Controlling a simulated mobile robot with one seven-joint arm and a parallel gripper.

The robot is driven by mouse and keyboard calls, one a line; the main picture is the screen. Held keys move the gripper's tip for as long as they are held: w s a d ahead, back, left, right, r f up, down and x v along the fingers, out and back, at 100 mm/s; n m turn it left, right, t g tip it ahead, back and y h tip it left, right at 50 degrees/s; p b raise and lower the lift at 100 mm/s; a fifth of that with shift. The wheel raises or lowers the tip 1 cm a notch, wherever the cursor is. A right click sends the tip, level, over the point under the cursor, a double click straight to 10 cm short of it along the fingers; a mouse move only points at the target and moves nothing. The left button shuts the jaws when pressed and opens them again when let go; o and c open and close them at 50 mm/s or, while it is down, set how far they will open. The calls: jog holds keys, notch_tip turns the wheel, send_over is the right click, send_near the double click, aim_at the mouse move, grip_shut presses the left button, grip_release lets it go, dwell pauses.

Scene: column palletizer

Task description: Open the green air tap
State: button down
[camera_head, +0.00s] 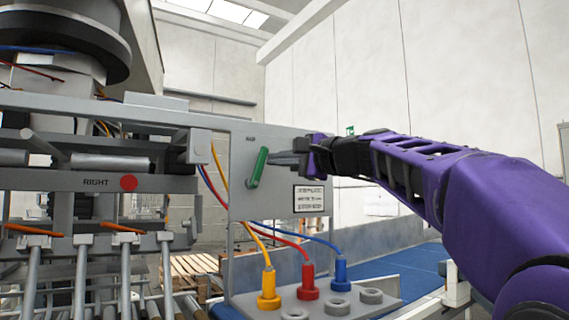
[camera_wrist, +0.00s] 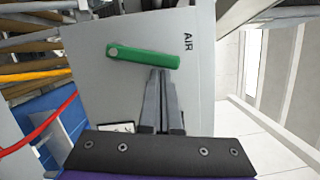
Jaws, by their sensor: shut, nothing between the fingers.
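The green air tap (camera_head: 258,168) is a lever handle on a grey upright panel (camera_head: 240,208). In the head view it stands nearly upright, leaning slightly right at the top. In the wrist view the green lever (camera_wrist: 150,57) lies across the picture, with its pivot at the left end and the letters AIR beside its right end. My gripper (camera_head: 272,158) is shut and empty, reaching in from the right. In the wrist view its closed fingertips (camera_wrist: 160,72) are close to the lever's free-end half; I cannot tell whether they touch it.
Yellow, red (camera_head: 307,280) and blue plugs with hoses stand on a grey base below the panel. A label plate (camera_head: 309,198) is on the panel. A frame marked RIGHT with a red disc (camera_head: 129,182) stands left. A blue conveyor (camera_head: 400,262) runs behind.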

jog(key=shift+s+a+r+n, duration=0.2)
jog(key=shift+a+r+n, duration=0.1)
jog(key=shift+n, duration=0.4)
jog(key=shift+s+a+r, duration=0.15)
jog(key=shift+a, duration=0.05)
jog(key=shift+s+a, duration=0.1)
